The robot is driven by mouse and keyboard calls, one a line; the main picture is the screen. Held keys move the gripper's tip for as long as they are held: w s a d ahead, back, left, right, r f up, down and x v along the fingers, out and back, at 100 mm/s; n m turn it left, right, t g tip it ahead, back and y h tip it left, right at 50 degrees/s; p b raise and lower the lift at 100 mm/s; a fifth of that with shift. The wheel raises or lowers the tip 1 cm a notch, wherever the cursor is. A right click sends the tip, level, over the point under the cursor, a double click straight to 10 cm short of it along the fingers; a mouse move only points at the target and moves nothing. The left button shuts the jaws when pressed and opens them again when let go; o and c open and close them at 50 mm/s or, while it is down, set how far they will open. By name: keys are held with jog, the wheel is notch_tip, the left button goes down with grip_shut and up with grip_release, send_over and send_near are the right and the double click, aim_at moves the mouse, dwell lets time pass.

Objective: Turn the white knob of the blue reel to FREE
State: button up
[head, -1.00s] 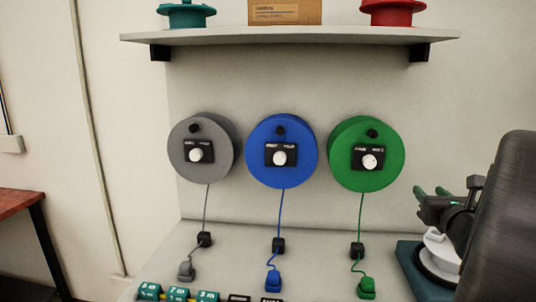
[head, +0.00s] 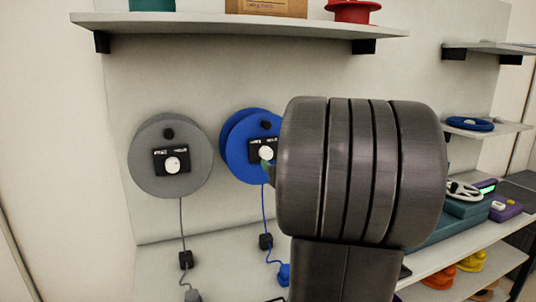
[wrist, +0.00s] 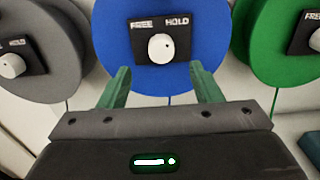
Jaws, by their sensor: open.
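The blue reel (head: 236,150) hangs on the wall; its right part is hidden behind my arm in the head view. In the wrist view the blue reel (wrist: 112,40) fills the upper middle. Its white knob (wrist: 161,48) sits on a black plate (wrist: 143,26) reading FREE at left and HOLD at right. A small dark mark on the knob lies on its right side, toward HOLD. My gripper (wrist: 160,69) is open, its green fingers apart below and either side of the knob, not visibly touching it. The knob (head: 266,153) also shows in the head view beside a green fingertip.
A grey reel (head: 150,178) hangs left of the blue one. A green reel (wrist: 262,65) is close on the right in the wrist view. A shelf (head: 240,27) runs above. Cords with black blocks (head: 186,260) hang below the reels.

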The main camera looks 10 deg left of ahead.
aim_at(268, 153)
jog(key=p+x, duration=0.1)
jog(key=x, duration=0.7)
jog(key=shift+w+a, duration=0.1)
jog(key=shift+w, duration=0.15)
jog(key=c, duration=1)
